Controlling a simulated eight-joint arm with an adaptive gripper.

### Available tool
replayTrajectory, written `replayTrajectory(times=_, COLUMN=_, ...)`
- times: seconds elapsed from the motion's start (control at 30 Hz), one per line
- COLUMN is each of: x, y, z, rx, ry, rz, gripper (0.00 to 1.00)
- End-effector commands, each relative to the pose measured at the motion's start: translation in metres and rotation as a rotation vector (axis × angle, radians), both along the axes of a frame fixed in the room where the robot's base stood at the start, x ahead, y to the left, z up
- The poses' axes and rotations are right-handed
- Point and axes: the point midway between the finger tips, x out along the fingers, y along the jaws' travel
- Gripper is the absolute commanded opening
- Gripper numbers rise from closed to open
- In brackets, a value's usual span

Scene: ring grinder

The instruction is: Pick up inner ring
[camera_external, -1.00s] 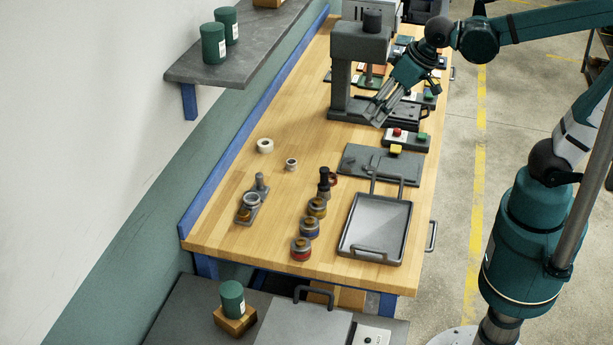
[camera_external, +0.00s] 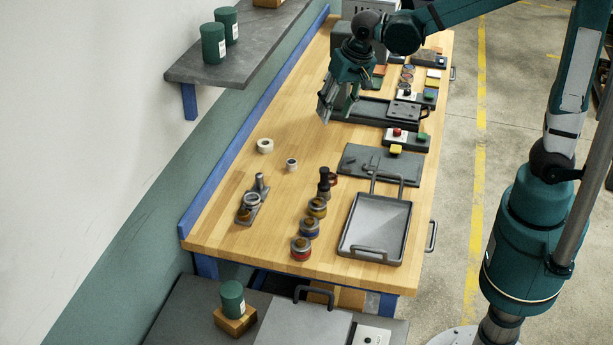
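Two loose rings lie on the left part of the wooden workbench (camera_external: 225,222): a larger pale ring (camera_external: 265,146) and a smaller grey-white ring (camera_external: 291,165) in front of it to the right. I cannot tell for sure which is the inner ring; the smaller one would fit that name. A third ring (camera_external: 251,199) sits on a dark fixture (camera_external: 262,183) with an upright post, nearer the front. My gripper (camera_external: 323,115) points down above the bench, behind and to the right of the loose rings, apart from them. Its fingers are too small to judge their opening.
A grey metal tray (camera_external: 376,229), several coloured jars (camera_external: 309,228) and a button box (camera_external: 406,139) are nearer the front and right. The bench around the loose rings is clear.

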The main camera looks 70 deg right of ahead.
Motion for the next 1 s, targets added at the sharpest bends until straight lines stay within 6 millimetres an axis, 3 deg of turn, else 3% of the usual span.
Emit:
replayTrajectory(times=0.57, x=0.076, y=-0.023, z=-0.059, rx=0.043, ry=0.088, rz=-0.285, gripper=0.4)
replayTrajectory(times=1.0, x=0.124, y=-0.04, z=-0.122, rx=0.059, ry=0.148, rz=-0.507, gripper=0.4)
